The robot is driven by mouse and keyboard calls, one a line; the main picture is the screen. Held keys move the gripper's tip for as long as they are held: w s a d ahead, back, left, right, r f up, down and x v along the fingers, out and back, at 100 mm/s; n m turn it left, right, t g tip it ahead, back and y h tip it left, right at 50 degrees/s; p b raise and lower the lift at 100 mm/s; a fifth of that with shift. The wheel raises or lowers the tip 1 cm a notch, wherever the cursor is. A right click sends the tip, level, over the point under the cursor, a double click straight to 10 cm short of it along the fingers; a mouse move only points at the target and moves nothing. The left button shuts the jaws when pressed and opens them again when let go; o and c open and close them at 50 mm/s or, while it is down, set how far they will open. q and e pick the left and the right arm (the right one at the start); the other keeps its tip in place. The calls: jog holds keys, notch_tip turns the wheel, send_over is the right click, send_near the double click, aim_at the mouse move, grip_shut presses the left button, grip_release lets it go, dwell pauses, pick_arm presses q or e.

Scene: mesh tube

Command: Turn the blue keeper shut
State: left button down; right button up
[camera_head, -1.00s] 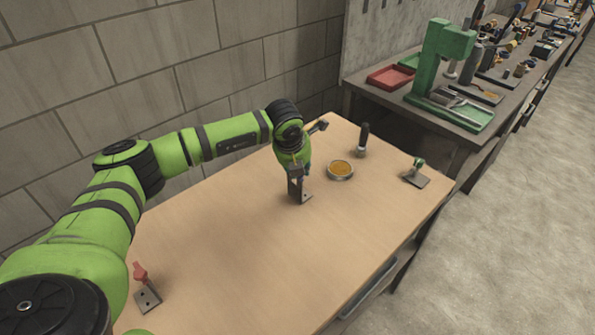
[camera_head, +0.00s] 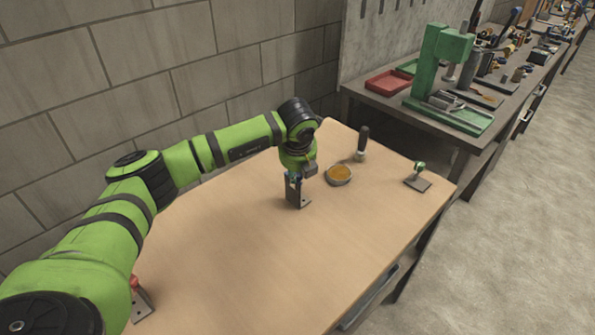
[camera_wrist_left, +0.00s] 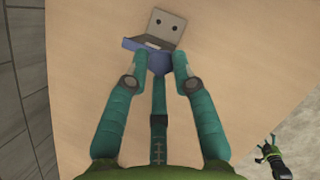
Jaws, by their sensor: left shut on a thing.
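The blue keeper (camera_head: 291,178) is at the top of a grey metal bracket (camera_head: 297,198) standing on the wooden table. My left gripper (camera_head: 296,173) comes down over it and partly hides it. In the left wrist view the blue keeper (camera_wrist_left: 159,63) lies between the two fingertips (camera_wrist_left: 159,60) of my left gripper, which is shut on it. The blue part reaches out to the left beside the bracket.
A round dish with orange contents (camera_head: 339,175) and a dark-handled tool (camera_head: 362,144) stand right of the bracket. A green-topped bracket (camera_head: 418,178) stands near the right edge. A red-topped bracket (camera_head: 139,300) is partly behind my arm. The table's middle front (camera_head: 270,260) is clear.

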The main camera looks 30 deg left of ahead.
pick_arm(q)
jog(key=shift+s+d+f, duration=0.1)
jog(key=shift+f, duration=0.1)
jog(key=c, duration=1.1)
grip_release()
jog(key=shift+o, duration=0.2)
jog(key=shift+r, duration=0.1)
jog(key=shift+r, duration=0.2)
jog(key=v, duration=1.1)
jog(key=shift+r, duration=0.25)
jog(key=shift+d+f, duration=0.1)
jog(key=shift+d, duration=0.05)
